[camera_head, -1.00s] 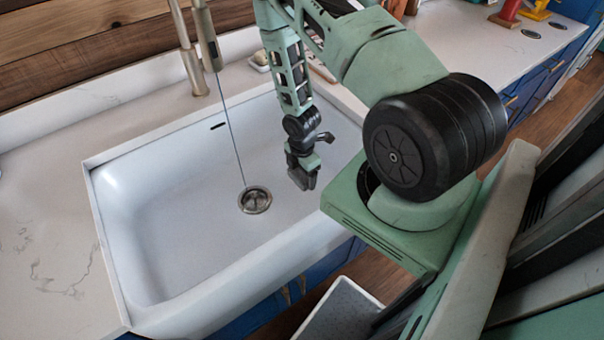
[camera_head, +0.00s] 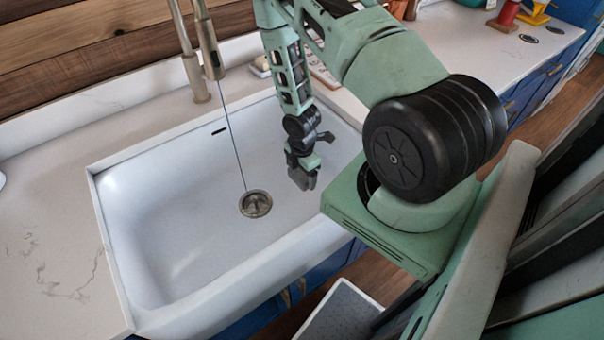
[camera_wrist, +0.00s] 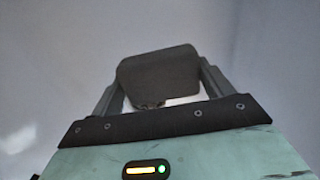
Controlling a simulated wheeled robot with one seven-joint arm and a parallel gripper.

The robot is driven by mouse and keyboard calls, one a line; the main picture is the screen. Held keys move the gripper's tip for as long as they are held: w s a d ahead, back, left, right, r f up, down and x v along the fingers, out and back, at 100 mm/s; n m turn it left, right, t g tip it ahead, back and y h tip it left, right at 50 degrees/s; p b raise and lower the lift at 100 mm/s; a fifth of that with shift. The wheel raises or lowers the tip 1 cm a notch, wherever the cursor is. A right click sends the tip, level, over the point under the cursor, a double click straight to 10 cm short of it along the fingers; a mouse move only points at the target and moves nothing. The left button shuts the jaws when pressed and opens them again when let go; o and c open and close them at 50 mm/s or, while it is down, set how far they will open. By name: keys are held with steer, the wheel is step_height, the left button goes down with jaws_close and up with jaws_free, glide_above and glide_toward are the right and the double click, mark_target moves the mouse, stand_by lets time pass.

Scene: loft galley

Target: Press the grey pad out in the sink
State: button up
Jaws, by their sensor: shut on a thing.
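The grey pad (camera_wrist: 160,72) is a dark, rounded block between the two fingers of my gripper in the wrist view. My gripper (camera_head: 303,170) is shut on it. In the head view the pad (camera_head: 303,180) shows small and grey below my fingers, over the right part of the white sink (camera_head: 165,240). Whether the pad touches the sink floor cannot be told. A round metal drain (camera_head: 256,203) lies to the left of the pad, apart from it.
A tap (camera_head: 209,45) stands behind the sink, with a thin line, seemingly water, running down to the drain. The sink walls surround my gripper. Pale counter (camera_head: 45,235) lies left. Red and yellow objects (camera_head: 508,14) stand far right.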

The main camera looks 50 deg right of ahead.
mark_target(302, 197)
steer(key=shift+f+b, duration=3.2)
steer(key=shift+f, duration=1.15)
steer(key=shift+f+b, duration=0.45)
steer(key=shift+f, duration=0.15)
steer(key=shift+s+f, duration=0.1)
steer(key=shift+f, duration=0.05)
steer(key=shift+r+p, duration=3.8)
steer(key=shift+r, duration=1.35)
steer(key=shift+f, duration=0.15)
step_height(302, 197, down, 9)
steer(key=b, duration=0.7)
steer(key=shift+r, duration=0.2)
